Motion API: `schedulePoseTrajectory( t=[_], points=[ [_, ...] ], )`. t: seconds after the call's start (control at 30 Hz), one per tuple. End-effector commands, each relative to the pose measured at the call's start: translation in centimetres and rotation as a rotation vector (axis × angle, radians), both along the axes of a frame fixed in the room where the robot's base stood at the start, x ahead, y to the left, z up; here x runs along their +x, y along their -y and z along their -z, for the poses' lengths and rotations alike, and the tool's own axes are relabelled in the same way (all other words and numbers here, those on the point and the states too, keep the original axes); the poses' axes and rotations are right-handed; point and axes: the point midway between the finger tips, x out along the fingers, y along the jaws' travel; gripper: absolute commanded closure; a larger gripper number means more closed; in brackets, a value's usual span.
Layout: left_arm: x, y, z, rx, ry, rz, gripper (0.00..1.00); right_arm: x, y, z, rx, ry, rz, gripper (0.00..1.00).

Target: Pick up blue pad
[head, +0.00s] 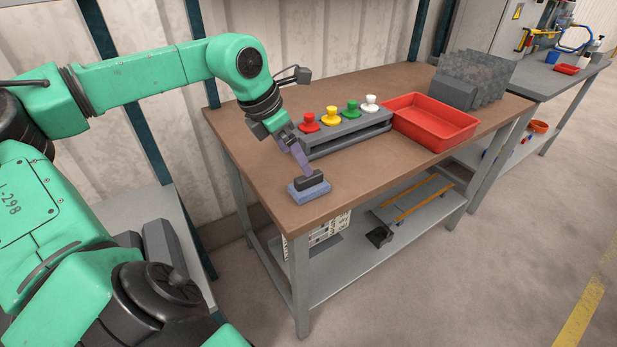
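The blue pad (310,194) lies flat on the brown tabletop near its left front corner. It is a small blue-grey block with a dark grip-like piece (310,180) on top. My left gripper (304,170) reaches down from the upper left, its fingers pointing at the dark piece. The fingertips are at or just behind that piece, and I cannot tell whether they touch it. The gap between the fingers is hidden at this angle. My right gripper is not in view.
Behind the pad stands a grey holder (350,140) with red, yellow, green and white knobs. A red tray (436,122) and a grey rack (474,80) are further right on the table (400,167). The tabletop right of the pad is clear.

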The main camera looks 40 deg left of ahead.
Motion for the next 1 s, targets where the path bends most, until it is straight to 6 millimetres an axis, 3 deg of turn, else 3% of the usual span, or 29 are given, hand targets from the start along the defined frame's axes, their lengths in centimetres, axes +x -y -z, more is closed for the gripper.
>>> schedulePoseTrajectory(
  t=[0.1,0.2,0.5,0.7,0.97,1.0],
  points=[
    [1.0,0.4,2.7,-0.004,-0.007,0.001,0.0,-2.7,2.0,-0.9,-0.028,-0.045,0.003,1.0],
    [1.7,0.6,4.2,-0.005,-0.003,0.0,0.0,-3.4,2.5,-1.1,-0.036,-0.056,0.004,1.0],
    [3.4,0.9,7.7,-0.012,-0.001,0.004,0.0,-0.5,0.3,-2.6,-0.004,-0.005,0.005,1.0],
    [4.1,1.0,9.1,-0.008,0.002,0.002,0.0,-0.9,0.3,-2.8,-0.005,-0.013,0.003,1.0],
    [4.1,0.8,9.4,-0.002,0.0,-0.002,0.0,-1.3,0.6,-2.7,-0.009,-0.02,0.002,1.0],
    [4.1,0.8,9.4,-0.002,0.0,-0.002,0.15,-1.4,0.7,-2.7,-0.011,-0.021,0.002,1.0]
  ],
)
